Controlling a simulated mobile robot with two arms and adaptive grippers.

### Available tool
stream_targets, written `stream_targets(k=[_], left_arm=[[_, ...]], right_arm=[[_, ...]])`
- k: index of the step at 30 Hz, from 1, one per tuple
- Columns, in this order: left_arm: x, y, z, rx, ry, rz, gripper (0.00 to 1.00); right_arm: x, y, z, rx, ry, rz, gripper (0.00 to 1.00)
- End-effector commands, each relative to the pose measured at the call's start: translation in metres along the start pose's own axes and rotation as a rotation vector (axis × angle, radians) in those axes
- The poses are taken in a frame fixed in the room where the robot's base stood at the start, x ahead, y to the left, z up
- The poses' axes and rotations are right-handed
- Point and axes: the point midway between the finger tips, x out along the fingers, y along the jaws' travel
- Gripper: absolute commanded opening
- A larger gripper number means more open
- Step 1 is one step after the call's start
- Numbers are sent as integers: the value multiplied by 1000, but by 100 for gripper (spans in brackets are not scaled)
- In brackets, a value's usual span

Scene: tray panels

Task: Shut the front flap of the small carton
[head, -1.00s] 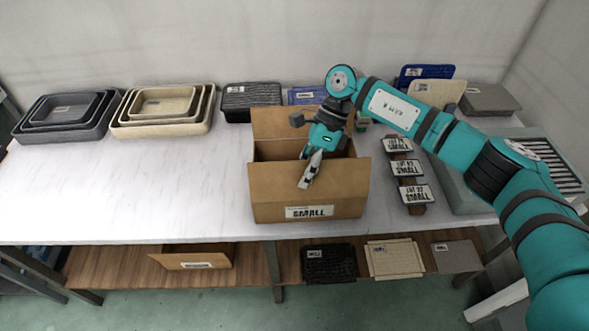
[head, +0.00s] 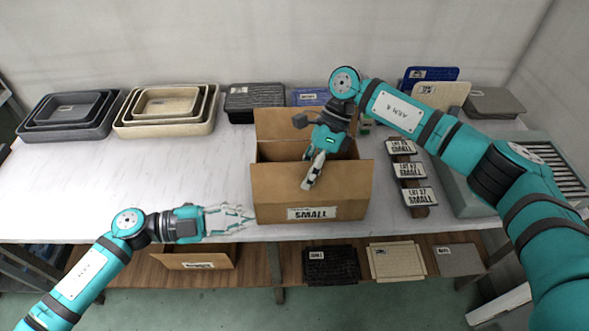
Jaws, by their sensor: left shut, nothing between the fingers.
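The small carton (head: 275,200) is brown cardboard with a white "SMALL" label low on its front. It stands near the table's front edge. Its top is open and its back flap (head: 285,122) stands up. I cannot tell the front flap apart from the front wall. My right gripper (head: 308,184) points down over the carton's front top edge, its fingers in front of the front panel. Whether its fingers are open or shut is unclear. My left gripper (head: 247,218) is shut and empty, with its fingertips just left of the carton's lower front left corner.
Lot-labelled blocks (head: 408,170) stand right of the carton, beside a grey ribbed bin (head: 460,196). Grey trays (head: 40,132) and beige trays (head: 135,130) sit at the back left. The table's left middle is clear. A lower shelf holds panels (head: 396,262) and an open box (head: 193,257).

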Motion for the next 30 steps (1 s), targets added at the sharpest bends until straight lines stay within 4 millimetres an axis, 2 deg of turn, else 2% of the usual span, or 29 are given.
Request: stream_targets(k=[1,3,6,9,14,26,30], left_arm=[[2,-17,-15,107,-13,-6,0],[4,-36,-30,233,-35,-17,0],[6,-54,-47,355,-56,-30,0],[8,-62,-55,416,-66,-40,0],[24,-66,-57,432,-66,-43,0],[107,-70,-52,428,-65,-44,0],[110,-79,-31,424,-70,-45,0]], right_arm=[[0,0,0,0,0,-1,0],[0,0,0,0,0,-1,0],[0,0,0,0,0,-1,0],[0,0,0,0,0,-1,0],[0,0,0,0,0,-1,0],[0,0,0,0,0,-1,0],[0,0,0,0,0,-1,0]])
